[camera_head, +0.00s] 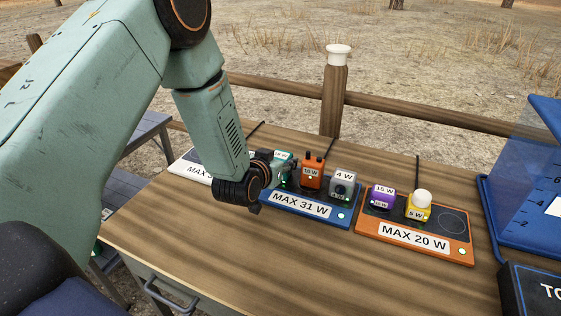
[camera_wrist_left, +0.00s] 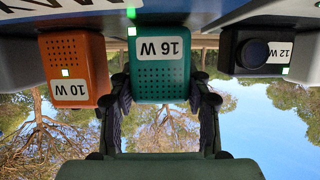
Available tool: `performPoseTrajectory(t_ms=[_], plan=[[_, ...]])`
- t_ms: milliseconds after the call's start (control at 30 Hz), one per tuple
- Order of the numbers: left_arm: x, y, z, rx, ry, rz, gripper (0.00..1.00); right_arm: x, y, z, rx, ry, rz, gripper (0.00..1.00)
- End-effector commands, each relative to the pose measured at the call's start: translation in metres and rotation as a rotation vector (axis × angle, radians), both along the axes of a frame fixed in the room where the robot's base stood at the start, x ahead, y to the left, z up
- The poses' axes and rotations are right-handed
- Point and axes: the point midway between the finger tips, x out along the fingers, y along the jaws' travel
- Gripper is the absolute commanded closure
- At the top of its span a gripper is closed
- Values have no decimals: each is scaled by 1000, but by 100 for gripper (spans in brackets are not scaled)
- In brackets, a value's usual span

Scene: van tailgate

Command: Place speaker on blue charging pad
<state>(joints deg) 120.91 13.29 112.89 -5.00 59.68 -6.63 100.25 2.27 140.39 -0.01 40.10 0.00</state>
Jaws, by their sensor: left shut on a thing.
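The teal speaker, labelled 16 W (camera_wrist_left: 162,75), has a grille of dark holes. My left gripper (camera_wrist_left: 160,112) is shut on it, one finger on each side in the upside-down wrist view. In the head view, the speaker (camera_head: 284,156) is partly hidden behind my left gripper (camera_head: 270,172). It is at the left end of the blue charging pad (camera_head: 320,215), labelled MAX 31 W. I cannot tell whether its base touches the pad. My right gripper is not in view.
An orange 10 W device (camera_head: 313,172) and a grey 4 W device (camera_head: 343,184) stand on the blue pad. The orange MAX 20 W pad (camera_head: 459,253) holds purple (camera_head: 382,197) and yellow (camera_head: 418,208) devices. A white pad (camera_head: 188,168) lies left. The front tabletop is clear.

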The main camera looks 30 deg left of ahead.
Motion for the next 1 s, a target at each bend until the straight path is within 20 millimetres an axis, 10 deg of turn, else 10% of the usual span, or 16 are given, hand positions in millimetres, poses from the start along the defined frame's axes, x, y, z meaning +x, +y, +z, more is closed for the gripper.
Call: performPoseTrajectory(t_ms=[267,300,533,1000], plan=[[1,0,-1,1,-3,1,90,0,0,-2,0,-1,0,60],[0,0,-1,0,-1,1,49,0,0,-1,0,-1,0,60],[0,0,-1,0,-1,1,30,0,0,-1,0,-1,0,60],[-9,-1,6,-1,1,1,29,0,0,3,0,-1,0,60]])
